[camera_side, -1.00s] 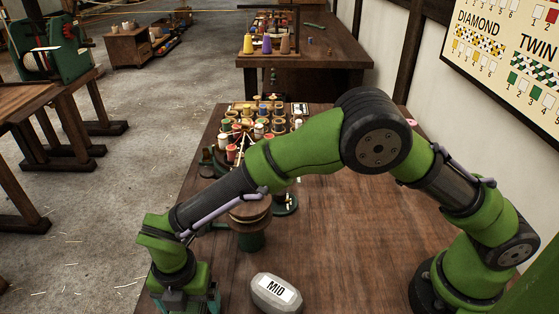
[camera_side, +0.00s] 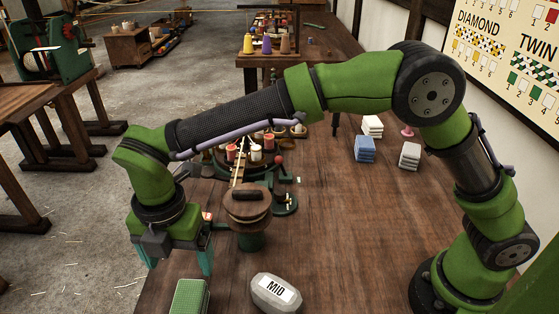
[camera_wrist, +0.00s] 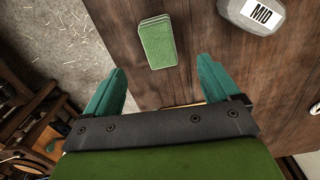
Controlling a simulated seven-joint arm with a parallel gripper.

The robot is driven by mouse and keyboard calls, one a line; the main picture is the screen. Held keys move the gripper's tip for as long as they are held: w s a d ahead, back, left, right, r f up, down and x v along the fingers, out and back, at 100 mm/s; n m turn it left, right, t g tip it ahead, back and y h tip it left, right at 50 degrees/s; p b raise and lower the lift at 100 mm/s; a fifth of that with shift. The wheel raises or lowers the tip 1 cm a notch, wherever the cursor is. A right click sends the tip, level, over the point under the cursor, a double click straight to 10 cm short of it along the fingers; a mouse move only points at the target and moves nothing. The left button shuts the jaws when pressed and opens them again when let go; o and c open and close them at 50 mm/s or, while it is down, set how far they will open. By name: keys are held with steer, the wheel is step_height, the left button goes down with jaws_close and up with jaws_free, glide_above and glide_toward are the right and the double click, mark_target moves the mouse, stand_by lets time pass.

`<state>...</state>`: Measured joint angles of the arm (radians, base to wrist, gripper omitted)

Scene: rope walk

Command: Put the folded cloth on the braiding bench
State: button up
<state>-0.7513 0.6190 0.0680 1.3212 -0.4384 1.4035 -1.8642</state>
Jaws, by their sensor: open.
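A green folded cloth (camera_side: 190,297), ribbed on top, lies flat on the brown wooden bench (camera_side: 330,225) near its left edge. Its lower part is cut off in the side view. In the wrist view the whole cloth (camera_wrist: 158,42) shows on the wood, beyond my fingertips. My gripper (camera_side: 178,262) is open and empty, pointing down, just above and behind the cloth in the side view. In the wrist view its two teal fingers (camera_wrist: 162,72) stand wide apart, with bare wood between them.
A grey weight marked MID (camera_side: 276,292) sits right of the cloth. A round wooden-topped stand (camera_side: 248,203) and bobbins (camera_side: 255,153) are behind. White and blue folded stacks (camera_side: 365,149) are near the wall. The bench's middle right is clear. Another table (camera_side: 335,50) stands beyond.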

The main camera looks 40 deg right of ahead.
steer(key=d+r+m+t+y, duration=0.1)
steer(key=d+r+m, duration=0.35)
steer(key=d, duration=0.25)
steer(key=s+d+r+m+t, duration=0.1)
steer(key=d+r+m, duration=0.2)
steer(key=d+m, duration=0.25)
steer(key=d+r+m+t+y, duration=0.1)
steer(key=d+r+m, duration=0.3)
steer(key=d, duration=0.3)
steer(key=s+d+m+t, duration=0.4)
steer(key=s+d+m, duration=0.6)
steer(key=d+m, duration=0.3)
steer(key=m, duration=0.3)
steer(key=shift+s+d+f, duration=0.2)
steer(key=shift+s+f, duration=0.2)
